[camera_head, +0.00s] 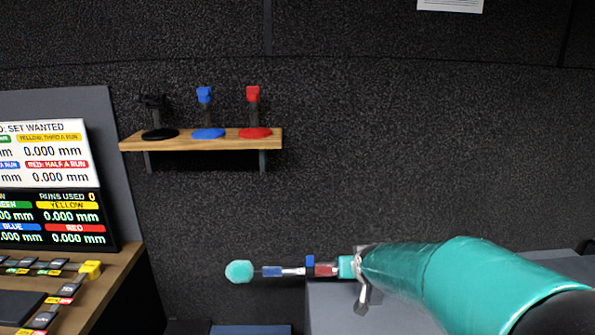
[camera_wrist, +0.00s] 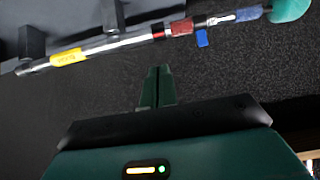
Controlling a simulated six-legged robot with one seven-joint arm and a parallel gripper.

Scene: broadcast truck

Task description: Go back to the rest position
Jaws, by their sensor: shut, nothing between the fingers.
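My gripper (camera_wrist: 158,72) shows in the wrist view with its two dark green fingers shut together and nothing between them. It points toward a long thin rod (camera_wrist: 125,40) and appears apart from it. The rod has a teal ball end (camera_wrist: 290,8), blue and red sections and a yellow label, and runs past dark brackets at the left. In the head view the rod's ball end (camera_head: 239,272) shows left of the large teal arm part (camera_head: 450,275), which hides the rest of the rod. I cannot make out my gripper's fingers in the head view.
A wooden shelf (camera_head: 190,144) on the dark wall carries a black stand (camera_head: 157,130), a blue stand (camera_head: 208,132) and a red stand (camera_head: 255,131). A screen (camera_head: 45,185) and a desk with keys (camera_head: 115,265) are at the left. A grey box (camera_head: 325,310) is below the rod.

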